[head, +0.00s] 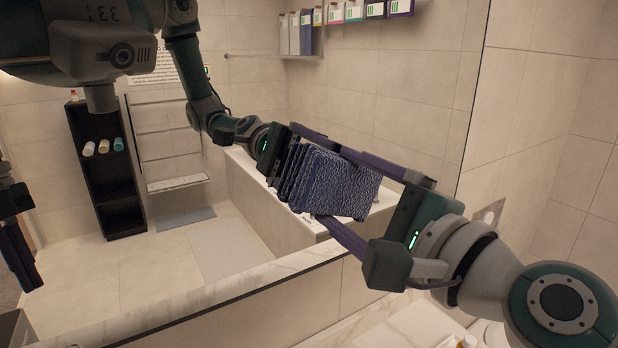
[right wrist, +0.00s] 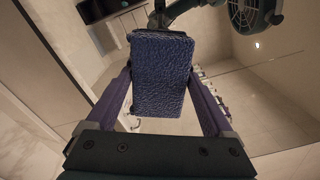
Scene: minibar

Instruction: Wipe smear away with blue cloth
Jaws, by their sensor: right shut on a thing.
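The blue cloth (head: 338,185) is a textured dark-blue rectangular pad. My right gripper (head: 332,183) is shut on it, one finger along its upper edge and one along its lower. The cloth faces a large wall mirror (head: 420,95) and is at or very close to the glass; I cannot tell if it touches. The right wrist view shows the cloth (right wrist: 160,75) between the two purple fingers (right wrist: 160,92). No smear is visible; the cloth may cover it. My left gripper (head: 18,250) shows only as a reflection at the left edge, its opening unclear.
The mirror reflects my head and right arm, a dark shelf (head: 105,170) with rolled towels, a towel rack (head: 170,150) and a bathtub (head: 265,205). A marble ledge (head: 200,300) runs below the mirror. Tiled wall (head: 560,150) is at right.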

